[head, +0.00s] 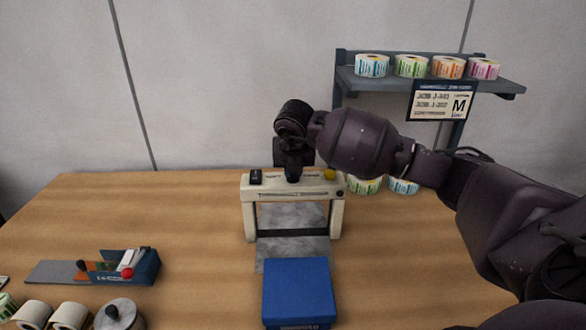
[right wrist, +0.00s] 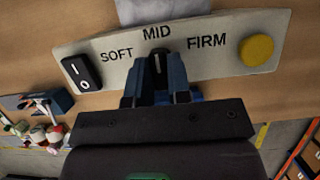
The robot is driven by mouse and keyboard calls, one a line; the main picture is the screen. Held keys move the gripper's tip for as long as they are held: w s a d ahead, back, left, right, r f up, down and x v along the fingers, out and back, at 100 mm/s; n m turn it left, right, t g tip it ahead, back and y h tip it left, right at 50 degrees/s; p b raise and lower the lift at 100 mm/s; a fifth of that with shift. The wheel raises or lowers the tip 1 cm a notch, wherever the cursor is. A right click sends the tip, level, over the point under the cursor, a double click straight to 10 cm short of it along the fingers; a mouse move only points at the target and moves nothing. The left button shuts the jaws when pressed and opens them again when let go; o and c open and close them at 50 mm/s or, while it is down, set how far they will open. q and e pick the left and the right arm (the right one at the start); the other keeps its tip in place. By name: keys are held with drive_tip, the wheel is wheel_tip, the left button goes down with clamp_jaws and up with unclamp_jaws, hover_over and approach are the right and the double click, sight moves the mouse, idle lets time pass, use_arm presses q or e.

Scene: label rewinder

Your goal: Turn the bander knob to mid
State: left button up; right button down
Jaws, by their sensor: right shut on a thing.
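The bander (head: 249,215) is a cream arch-shaped machine standing in the middle of the table. Its top panel (right wrist: 215,62) shows in the right wrist view with the words SOFT, MID and FIRM. The dark bander knob (right wrist: 157,66) sits just below MID, and its visible end faces the MID label. My right gripper (right wrist: 156,72) is shut on the knob, with one blue-grey finger on each side. In the head view my right gripper (head: 293,175) reaches down onto the panel and hides the knob. My left gripper is in neither view.
The panel has a black rocker switch (right wrist: 81,71) and a yellow button (right wrist: 257,50) either side. A blue box (head: 298,288) stands in front of the bander. A shelf (head: 430,83) with label rolls and an M card (head: 442,101) is behind. A blue tool (head: 145,268) lies left.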

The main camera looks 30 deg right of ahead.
idle(0.3)
drive_tip(key=c, duration=1.1)
unclamp_jaws()
drive_tip(key=shift+o, duration=0.2)
drive_tip(key=v, duration=1)
drive_tip(key=shift+r, duration=0.4)
drive_tip(key=shift+s, duration=0.1)
